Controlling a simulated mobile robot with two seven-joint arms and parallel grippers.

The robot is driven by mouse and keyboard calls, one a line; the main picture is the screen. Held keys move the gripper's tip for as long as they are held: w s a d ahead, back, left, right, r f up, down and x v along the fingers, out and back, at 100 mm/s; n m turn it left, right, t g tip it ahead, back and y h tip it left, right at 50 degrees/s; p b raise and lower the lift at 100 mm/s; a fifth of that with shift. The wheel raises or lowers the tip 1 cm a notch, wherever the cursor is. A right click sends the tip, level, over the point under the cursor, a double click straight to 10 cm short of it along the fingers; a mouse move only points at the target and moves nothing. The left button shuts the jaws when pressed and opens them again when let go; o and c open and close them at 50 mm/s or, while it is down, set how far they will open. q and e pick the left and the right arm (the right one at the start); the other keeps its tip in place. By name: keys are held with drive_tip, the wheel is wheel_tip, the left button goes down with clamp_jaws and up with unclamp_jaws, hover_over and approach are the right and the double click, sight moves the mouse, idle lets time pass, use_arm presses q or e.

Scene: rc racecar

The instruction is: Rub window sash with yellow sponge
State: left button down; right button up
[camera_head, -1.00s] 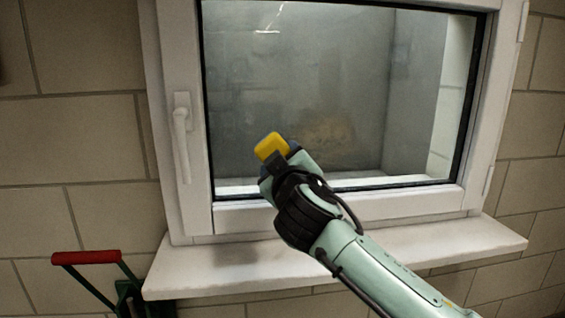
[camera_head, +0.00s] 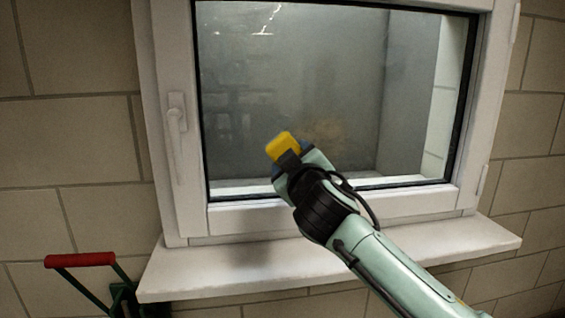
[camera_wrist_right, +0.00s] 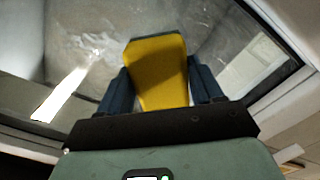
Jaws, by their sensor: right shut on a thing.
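The yellow sponge (camera_head: 283,146) is held in my right gripper (camera_head: 289,156), which is shut on it. In the right wrist view the sponge (camera_wrist_right: 157,72) sits between the two dark fingers of the gripper (camera_wrist_right: 160,90). The white window sash (camera_head: 330,209) frames a dirty glass pane (camera_head: 300,80). The sponge appears in front of the lower part of the pane, above the bottom sash rail; I cannot tell whether it touches the glass. My left gripper is not in view.
A white window handle (camera_head: 177,138) is on the sash's left side. A white sill (camera_head: 230,268) juts out below the window. A red-handled green object (camera_head: 82,260) stands at the lower left. Beige block wall (camera_head: 70,140) surrounds the window.

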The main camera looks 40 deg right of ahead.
drive_tip(key=shift+s+d, duration=0.35)
drive_tip(key=shift+d, duration=0.45)
drive_tip(key=shift+s+d, duration=0.3)
drive_tip(key=shift+d, duration=0.45)
drive_tip(key=shift+s+d+p, duration=0.15)
drive_tip(key=shift+s+d, duration=0.25)
drive_tip(key=shift+d, duration=0.3)
drive_tip(key=shift+s+d+p, duration=0.15)
drive_tip(key=shift+s+d, duration=0.2)
drive_tip(key=shift+d, duration=0.35)
